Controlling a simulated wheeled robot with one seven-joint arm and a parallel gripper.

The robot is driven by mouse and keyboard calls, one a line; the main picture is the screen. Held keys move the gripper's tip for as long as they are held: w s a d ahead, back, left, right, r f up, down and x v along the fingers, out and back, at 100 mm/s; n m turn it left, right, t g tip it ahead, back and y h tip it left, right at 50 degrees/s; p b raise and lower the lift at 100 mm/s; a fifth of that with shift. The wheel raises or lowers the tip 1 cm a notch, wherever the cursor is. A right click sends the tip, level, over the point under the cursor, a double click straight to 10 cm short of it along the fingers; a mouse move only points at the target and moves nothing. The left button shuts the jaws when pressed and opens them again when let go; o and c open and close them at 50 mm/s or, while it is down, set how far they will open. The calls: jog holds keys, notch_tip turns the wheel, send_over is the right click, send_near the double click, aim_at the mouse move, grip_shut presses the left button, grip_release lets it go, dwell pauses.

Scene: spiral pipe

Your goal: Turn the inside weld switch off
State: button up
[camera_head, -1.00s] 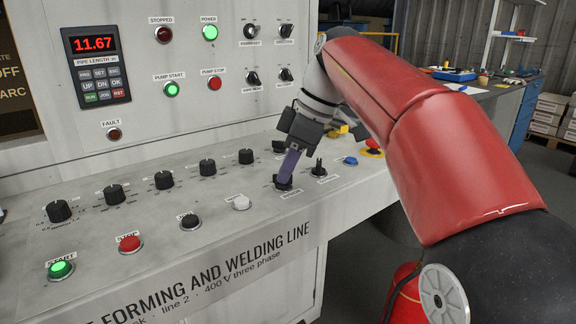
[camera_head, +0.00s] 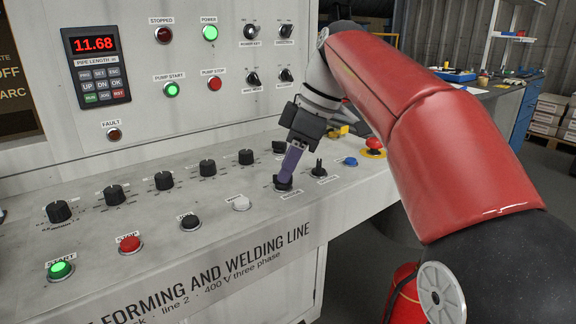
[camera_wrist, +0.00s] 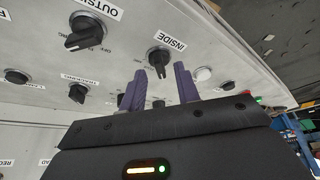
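The inside weld switch, a black rotary knob (camera_wrist: 159,58) labelled INSIDE, is at the upper middle of the wrist view. Its grip bar points toward the gap between my fingers. In the head view, its base (camera_head: 283,186) shows under my fingertips on the sloped console. My gripper (camera_wrist: 160,75) has two purple fingers, apart, one on each side of the knob's bar. A gap shows on both sides of the bar in the wrist view; contact cannot be made out. In the head view my gripper (camera_head: 285,179) comes down onto the switch from above and hides most of it.
The similar OUTSIDE knob (camera_wrist: 88,33) sits close by; it is right of my gripper in the head view (camera_head: 319,169). A white button (camera_head: 241,203) is to the left. A blue button (camera_head: 350,161) and red emergency stop (camera_head: 374,146) lie to the right.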

jog(key=v, duration=0.6)
jog(key=shift+d+r, duration=0.2)
jog(key=shift+r, duration=0.2)
jog(key=s+d+f+m+t+h, duration=0.2)
jog(key=s+d+f+m, duration=0.3)
jog(key=f, duration=0.8)
jog(key=s+d+f+m+t+h, duration=0.2)
jog(key=s+d+f+m, duration=0.2)
jog(key=s+f+m, duration=0.7)
jog(key=s+f, duration=0.2)
jog(key=s, duration=0.2)
jog(key=shift+d+t+h, duration=0.3)
jog(key=shift+d+t, duration=0.1)
jog(key=shift+w+r, duration=0.1)
